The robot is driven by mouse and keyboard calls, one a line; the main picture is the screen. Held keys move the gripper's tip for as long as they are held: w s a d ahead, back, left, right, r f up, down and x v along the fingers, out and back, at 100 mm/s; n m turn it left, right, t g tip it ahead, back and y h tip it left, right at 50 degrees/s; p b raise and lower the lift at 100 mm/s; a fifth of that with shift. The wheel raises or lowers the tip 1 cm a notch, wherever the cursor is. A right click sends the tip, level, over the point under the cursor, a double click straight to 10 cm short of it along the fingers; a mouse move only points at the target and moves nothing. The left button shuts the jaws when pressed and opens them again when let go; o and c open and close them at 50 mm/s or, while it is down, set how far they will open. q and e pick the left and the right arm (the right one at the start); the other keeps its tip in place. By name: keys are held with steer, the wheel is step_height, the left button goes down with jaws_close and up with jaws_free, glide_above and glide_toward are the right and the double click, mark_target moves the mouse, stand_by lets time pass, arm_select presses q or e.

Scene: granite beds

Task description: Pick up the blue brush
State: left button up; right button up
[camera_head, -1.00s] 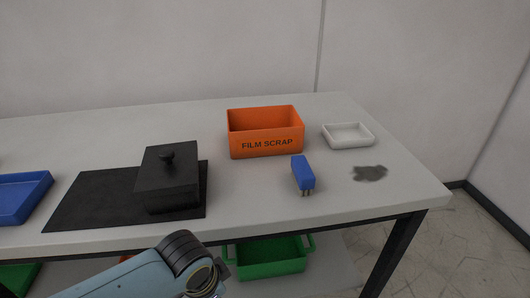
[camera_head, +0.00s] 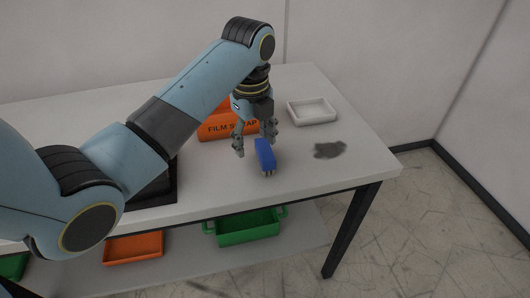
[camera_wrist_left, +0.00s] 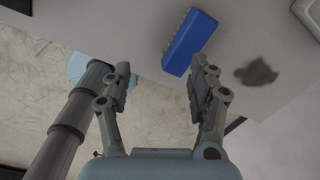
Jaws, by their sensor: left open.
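The blue brush (camera_head: 264,154) lies on the light grey table near its front edge, in front of the orange bin. It also shows in the left wrist view (camera_wrist_left: 189,42), just beyond the fingertips and nearer the right finger. My left gripper (camera_head: 255,145) is open and points down above the table beside the brush. In the left wrist view its two fingers (camera_wrist_left: 164,75) are spread with nothing between them. Whether a finger touches the brush I cannot tell. My right gripper does not show.
The orange FILM SCRAP bin (camera_head: 212,128) stands close behind my left gripper, partly hidden by it. A white tray (camera_head: 312,112) and a dark stain (camera_head: 329,150) lie to the right. The black pot and mat are mostly behind my arm. Green (camera_head: 244,229) and orange (camera_head: 134,248) bins sit below.

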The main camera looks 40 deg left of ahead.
mark_target(265, 149)
arm_select(q)
steer(key=w+r+m, duration=0.2)
steer(key=w+m, duration=0.1)
steer(key=w+r+m, duration=0.1)
steer(key=shift+w+a+r+m+g, duration=0.15)
steer(key=shift+a+r+m+g, duration=0.15)
steer(key=shift+m, duration=0.1)
steer(key=shift+f, duration=0.35)
step_height(265, 149, down, 4)
steer(key=shift+r, duration=0.1)
steer(key=f, duration=0.4)
steer(key=f+p, duration=0.1)
steer(key=f, duration=0.1)
steer(key=shift+d, duration=0.3)
steer(key=shift+c, duration=0.2)
jaws_close()
steer(key=shift+r, duration=0.2)
